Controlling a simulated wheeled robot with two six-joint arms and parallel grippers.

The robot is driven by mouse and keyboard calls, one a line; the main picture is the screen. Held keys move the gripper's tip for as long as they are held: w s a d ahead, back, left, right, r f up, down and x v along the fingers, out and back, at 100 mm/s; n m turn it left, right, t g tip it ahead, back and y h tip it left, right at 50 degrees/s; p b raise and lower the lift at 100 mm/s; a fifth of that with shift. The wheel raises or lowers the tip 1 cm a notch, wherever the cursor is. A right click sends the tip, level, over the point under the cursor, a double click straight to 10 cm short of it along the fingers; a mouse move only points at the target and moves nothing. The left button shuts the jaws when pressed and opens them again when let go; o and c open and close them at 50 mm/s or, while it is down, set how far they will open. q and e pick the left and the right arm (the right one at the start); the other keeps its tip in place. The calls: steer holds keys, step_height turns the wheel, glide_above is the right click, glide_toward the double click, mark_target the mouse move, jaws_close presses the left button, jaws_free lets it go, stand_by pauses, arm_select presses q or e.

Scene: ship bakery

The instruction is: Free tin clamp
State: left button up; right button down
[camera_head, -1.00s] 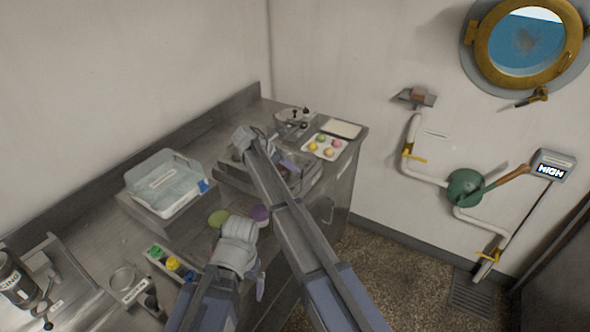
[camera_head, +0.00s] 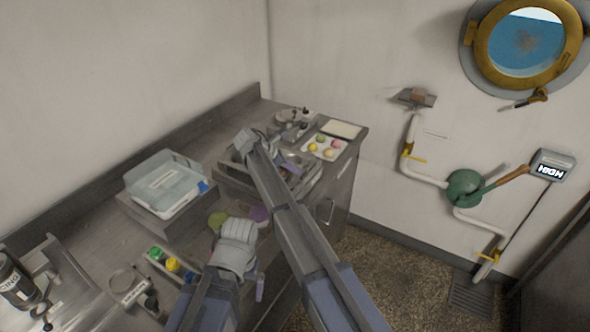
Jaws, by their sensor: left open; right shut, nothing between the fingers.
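A grey metal tray (camera_head: 225,181) sits on the counter, with metal parts in it. My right arm crosses over it and hides much of its inside. I cannot make out the tin clamp for certain. My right gripper (camera_head: 291,166) is shut and empty, low over the tray, partly behind its own arm. My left gripper (camera_head: 259,287) is open at the counter's front edge, mostly hidden by its wrist. A muffin tin (camera_head: 325,147) with several coloured cups stands right of the tray.
A clear lidded box (camera_head: 163,182) stands on the counter at left. Several coloured pots (camera_head: 172,264) stand in a holder near a dark canister (camera_head: 16,280). A green disc (camera_head: 218,219) and a purple disc (camera_head: 259,214) lie by my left wrist. A pale board (camera_head: 342,129) lies at the back right.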

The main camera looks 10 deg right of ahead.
steer(key=shift+s+r, duration=0.1)
steer(key=shift+s, duration=0.15)
steer(key=p+v, duration=0.2)
steer(key=v, duration=0.1)
steer(key=p+v, duration=0.3)
steer(key=shift+w+a+r, duration=0.15)
steer(key=shift+r, duration=0.25)
steer(key=shift+a+r+p, duration=0.25)
steer(key=shift+a+p, duration=0.05)
steer(key=shift+a, duration=0.15)
steer(key=shift+f, duration=0.1)
